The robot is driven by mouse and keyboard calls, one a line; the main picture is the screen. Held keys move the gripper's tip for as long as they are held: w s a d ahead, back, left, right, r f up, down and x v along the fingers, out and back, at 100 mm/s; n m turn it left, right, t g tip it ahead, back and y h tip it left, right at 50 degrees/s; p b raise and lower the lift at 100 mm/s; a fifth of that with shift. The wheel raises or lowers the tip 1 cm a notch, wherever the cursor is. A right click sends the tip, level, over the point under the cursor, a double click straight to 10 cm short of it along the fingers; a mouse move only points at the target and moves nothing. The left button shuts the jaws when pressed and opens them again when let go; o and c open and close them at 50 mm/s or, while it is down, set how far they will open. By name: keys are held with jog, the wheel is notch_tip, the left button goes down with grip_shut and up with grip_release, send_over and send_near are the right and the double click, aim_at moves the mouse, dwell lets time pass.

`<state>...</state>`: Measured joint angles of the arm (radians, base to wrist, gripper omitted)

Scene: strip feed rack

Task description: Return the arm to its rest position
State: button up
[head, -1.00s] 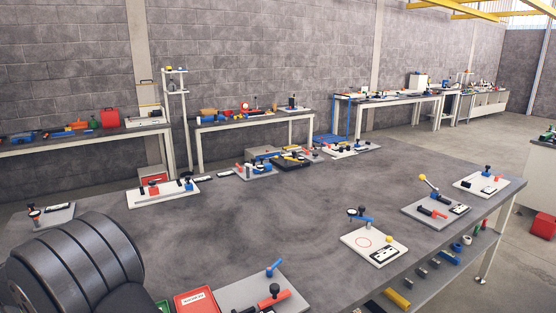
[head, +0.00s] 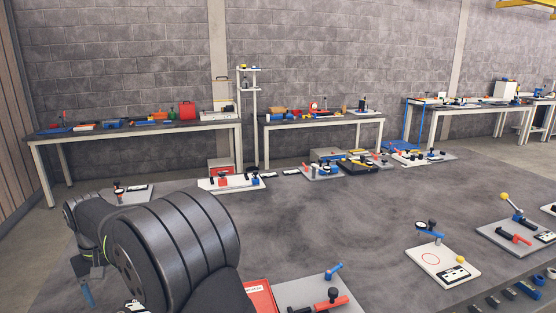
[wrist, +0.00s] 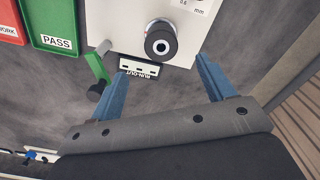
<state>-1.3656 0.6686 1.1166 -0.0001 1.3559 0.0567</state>
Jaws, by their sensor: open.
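My gripper (head: 88,291) hangs at the lower left of the head view, at the end of my dark arm, with a blue finger pointing down. In the wrist view my gripper (wrist: 160,64) has its two blue fingers spread wide, with nothing held between them. Beyond the fingers is a light plate (wrist: 110,22) with a round black knob (wrist: 160,41) and a label reading RUN-OUT (wrist: 138,69). I cannot tell the exact gap between the fingertips and the plate.
A green PASS tray (wrist: 56,27) and a red tray (wrist: 12,22) lie beside the plate. A green lever (wrist: 96,68) stands near the left finger. Several fixtures, such as a white board with a red circle (head: 424,272), sit around the grey table (head: 330,225); its middle is clear.

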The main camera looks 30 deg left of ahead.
notch_tip(320, 180, down, 12)
jog(key=shift+f, duration=0.2)
notch_tip(320, 180, up, 6)
jog(key=shift+f, duration=0.1)
jog(key=shift+r, duration=0.75)
jog(key=o, duration=0.4)
jog(key=shift+w+r, duration=0.1)
jog(key=shift+r, duration=0.05)
jog(key=shift+o, duration=0.8)
jog(key=w+d+r+m+y, duration=0.2)
jog(key=w+d+r, duration=0.1)
jog(key=w+r, duration=0.2)
jog(key=w+d+r+m+t+y, duration=0.1)
jog(key=w+r, duration=0.4)
jog(key=r, duration=0.5)
jog(key=d+m+y, duration=0.1)
jog(key=d+m, duration=0.1)
jog(key=shift+w+m, duration=0.3)
jog(key=shift+w, duration=0.1)
jog(key=x, duration=0.9)
jog(key=shift+w+a+f, duration=0.15)
jog(key=shift+a+f, duration=0.1)
jog(key=shift+f, duration=0.05)
jog(key=v, duration=1)
jog(key=shift+d, duration=0.25)
